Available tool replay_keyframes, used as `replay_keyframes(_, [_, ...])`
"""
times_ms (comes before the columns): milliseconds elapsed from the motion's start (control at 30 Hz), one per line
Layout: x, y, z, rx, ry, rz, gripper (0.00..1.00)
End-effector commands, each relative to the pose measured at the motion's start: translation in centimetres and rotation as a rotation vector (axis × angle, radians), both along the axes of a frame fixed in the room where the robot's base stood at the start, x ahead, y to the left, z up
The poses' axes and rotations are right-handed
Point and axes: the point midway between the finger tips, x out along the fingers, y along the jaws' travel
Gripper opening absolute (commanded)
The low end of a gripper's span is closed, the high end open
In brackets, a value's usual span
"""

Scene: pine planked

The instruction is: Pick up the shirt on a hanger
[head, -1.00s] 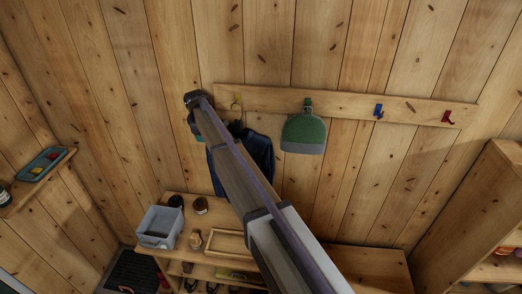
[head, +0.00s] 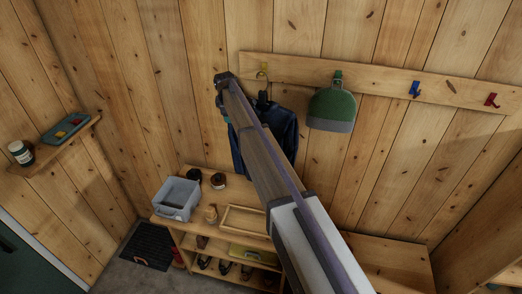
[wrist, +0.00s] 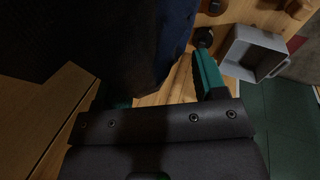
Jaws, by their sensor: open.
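The shirt (head: 285,128) is dark navy and hangs against the plank wall, partly hidden behind my arm in the head view. Its dark hanger (head: 263,96) hangs below a yellow hook (head: 263,72) at the left end of the rail. The shirt's dark cloth (wrist: 178,32) fills the upper middle of the wrist view, very close. My gripper (wrist: 162,88) is open, with teal fingers set wide apart. The cloth hides much of the left finger, and the right finger is beside the cloth's edge. I cannot tell whether they touch.
A green-and-grey dustpan-like item (head: 332,108) hangs to the right, then blue (head: 415,89) and red (head: 491,100) hooks. Below stands a bench (head: 245,244) with a grey bin (head: 177,198), jars and a wooden tray (head: 245,220). A small shelf (head: 55,145) is at left.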

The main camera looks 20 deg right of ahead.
Motion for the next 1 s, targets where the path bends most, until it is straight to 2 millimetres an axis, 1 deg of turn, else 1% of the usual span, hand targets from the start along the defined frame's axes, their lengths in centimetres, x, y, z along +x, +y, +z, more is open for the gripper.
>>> replay_keyframes(67, [-0.05,-0.01,0.25,0.000,0.000,0.000,0.65])
replay_keyframes(100, [-0.05,-0.01,0.26,0.000,0.000,0.000,0.63])
replay_keyframes(767, [-0.05,0.02,0.26,0.000,0.000,0.000,0.00])
replay_keyframes(1000, [-0.05,0.02,0.26,0.000,0.000,0.000,0.00])
